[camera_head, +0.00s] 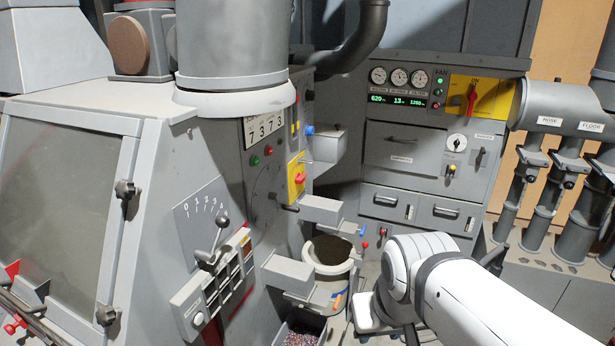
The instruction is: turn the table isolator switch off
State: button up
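The other red handle (471,97) points upright towards "ON" on a larger yellow plate (489,96), on the back cabinet beside the "FAN" marking. I cannot tell by label which is the table isolator. My white arm reaches in from the lower right, apart from both switches. My gripper is not clearly visible.
A lever (221,226) on a numbered scale and a row of buttons (214,285) are on the machine front. Grey boxes (321,209) jut out below the side switch. A bucket (331,262) and a bin of granules (300,333) stand beneath. Hose and floor pipes (546,165) stand right.

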aim_at(299, 179)
jog(key=z, duration=0.25)
jog(key=i, duration=1.25)
jog(key=u, duration=0.45)
